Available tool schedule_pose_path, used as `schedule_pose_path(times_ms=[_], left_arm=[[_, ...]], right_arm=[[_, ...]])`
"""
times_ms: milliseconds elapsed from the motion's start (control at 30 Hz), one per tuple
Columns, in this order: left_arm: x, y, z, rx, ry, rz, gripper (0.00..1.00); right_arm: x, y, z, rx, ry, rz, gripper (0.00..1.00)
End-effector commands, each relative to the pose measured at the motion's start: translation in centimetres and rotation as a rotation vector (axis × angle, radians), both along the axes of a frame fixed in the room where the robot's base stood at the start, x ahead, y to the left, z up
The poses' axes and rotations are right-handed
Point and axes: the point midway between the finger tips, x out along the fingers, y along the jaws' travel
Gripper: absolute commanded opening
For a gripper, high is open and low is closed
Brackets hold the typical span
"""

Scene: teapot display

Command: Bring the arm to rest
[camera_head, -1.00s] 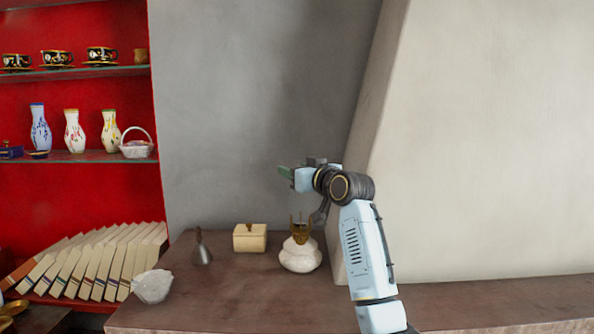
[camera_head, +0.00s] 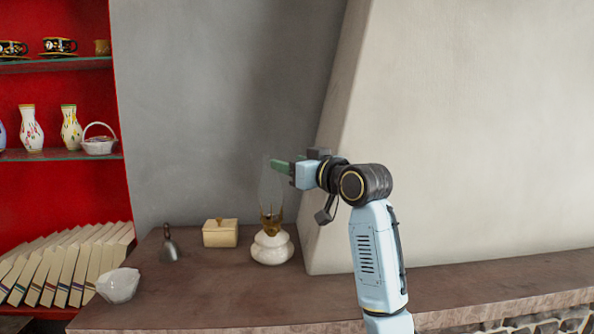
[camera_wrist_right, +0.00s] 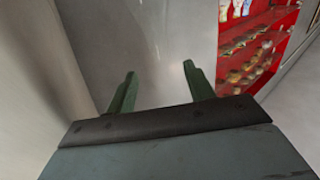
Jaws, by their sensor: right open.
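My right gripper (camera_head: 281,166) is raised above the brown ledge, its green fingers pointing left in the head view. In the right wrist view its two green fingers (camera_wrist_right: 158,88) stand apart with nothing between them. It is open and empty. In the head view the fingertips overlap the glass chimney of a white oil lamp (camera_head: 272,248); I cannot tell how far apart they are in depth. My right arm bends at a dark joint and runs down to the lower edge. My left gripper is not in view.
On the ledge (camera_head: 200,300) stand a grey bell (camera_head: 170,246), a cream lidded box (camera_head: 220,233) and a white bowl (camera_head: 118,285). A red shelf with vases (camera_head: 31,128), a basket (camera_head: 99,141) and books (camera_head: 60,268) is at left. A pale slanted wall (camera_head: 470,130) rises at right.

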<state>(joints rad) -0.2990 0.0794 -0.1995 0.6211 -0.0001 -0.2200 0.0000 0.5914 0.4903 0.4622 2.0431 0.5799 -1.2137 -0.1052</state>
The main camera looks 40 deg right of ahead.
Motion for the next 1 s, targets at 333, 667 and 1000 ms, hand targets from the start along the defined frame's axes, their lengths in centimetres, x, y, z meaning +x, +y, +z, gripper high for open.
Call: schedule_pose_path(times_ms=[333,667,1000], left_arm=[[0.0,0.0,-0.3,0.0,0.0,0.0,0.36],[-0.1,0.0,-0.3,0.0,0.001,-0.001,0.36],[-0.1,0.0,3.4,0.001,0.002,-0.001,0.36]], right_arm=[[-1.3,0.2,0.0,-0.001,0.001,-0.001,0.53],[-1.3,0.2,0.0,0.0,0.001,0.0,0.53],[-1.3,0.2,3.7,-0.001,0.0,0.0,0.53]])
